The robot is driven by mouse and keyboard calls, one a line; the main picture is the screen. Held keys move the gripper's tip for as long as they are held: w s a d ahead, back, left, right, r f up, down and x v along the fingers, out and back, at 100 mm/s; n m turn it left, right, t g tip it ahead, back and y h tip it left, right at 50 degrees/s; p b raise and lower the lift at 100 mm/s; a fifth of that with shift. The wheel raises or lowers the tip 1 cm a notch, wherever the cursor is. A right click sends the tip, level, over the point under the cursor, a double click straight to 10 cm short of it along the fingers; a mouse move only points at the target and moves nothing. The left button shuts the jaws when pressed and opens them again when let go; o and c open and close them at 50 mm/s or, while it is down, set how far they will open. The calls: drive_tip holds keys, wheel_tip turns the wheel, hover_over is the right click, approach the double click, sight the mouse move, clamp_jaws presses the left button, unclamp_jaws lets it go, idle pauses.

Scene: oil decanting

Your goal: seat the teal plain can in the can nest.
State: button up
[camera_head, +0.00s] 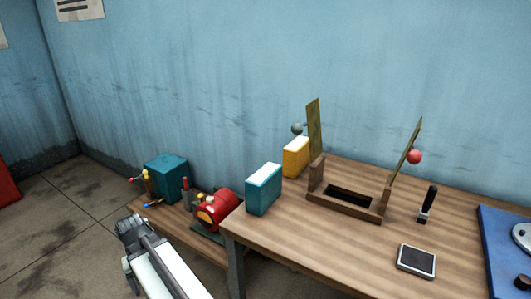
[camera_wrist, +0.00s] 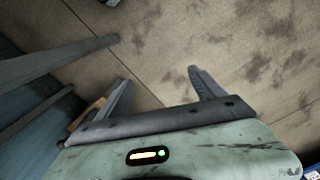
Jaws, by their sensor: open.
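A teal can (camera_head: 262,191) with a plain front and a pale top stands upright at the left end of the wooden table. A wooden frame (camera_head: 317,196) with a dark rectangular opening, which looks like the can nest, stands to its right. Two tilted boards rise from the frame's ends, and the opening looks empty. My gripper (camera_head: 131,230) is low at the left, away from the can and left of the table. In the wrist view my gripper (camera_wrist: 158,77) has its fingers apart, with only floor between them.
A yellow can (camera_head: 295,158) stands behind the teal one. A low bench (camera_head: 170,217) holds a teal box (camera_head: 168,177) and a red drum (camera_head: 216,210). A dark-handled tool (camera_head: 427,204), a flat grey pad (camera_head: 416,261) and a blue tray (camera_head: 492,240) are at the right.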

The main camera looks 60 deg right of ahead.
sight(262, 172)
drive_tip(key=s+d+r+m+p, duration=0.3)
drive_tip(key=s+d+r+p, duration=0.1)
drive_tip(key=d+r+p, duration=0.7)
drive_tip(key=s+d+r+m+p, duration=0.35)
drive_tip(key=d+r+p, duration=0.25)
drive_tip(key=r+p, duration=0.45)
drive_tip(key=s+d+r+m+p, duration=0.3)
drive_tip(key=s+d+r+p, duration=0.2)
drive_tip(key=d+r+p, duration=0.6)
drive_tip(key=s+d+m+b, duration=0.1)
drive_tip(key=s+d, duration=0.1)
drive_tip(key=s+d+r+m, duration=0.1)
drive_tip(key=s+d, duration=0.1)
drive_tip(key=s, duration=0.1)
drive_tip(key=s+d+m+b, duration=0.1)
drive_tip(key=s, duration=0.2)
drive_tip(key=shift+s+d+r+b, duration=0.15)
drive_tip(key=shift+d+r+b, duration=0.15)
drive_tip(key=shift+d, duration=0.1)
drive_tip(key=shift+s+d+m, duration=0.1)
drive_tip(key=shift+s+m, duration=0.05)
drive_tip(key=shift+m, duration=0.1)
wheel_tip(262, 172, down, 3)
drive_tip(key=b, duration=0.3)
drive_tip(key=f+b, duration=0.5)
drive_tip(key=shift+s+d+f, duration=0.1)
drive_tip(key=shift+s, duration=0.15)
drive_tip(key=shift+c, duration=0.4)
clamp_jaws()
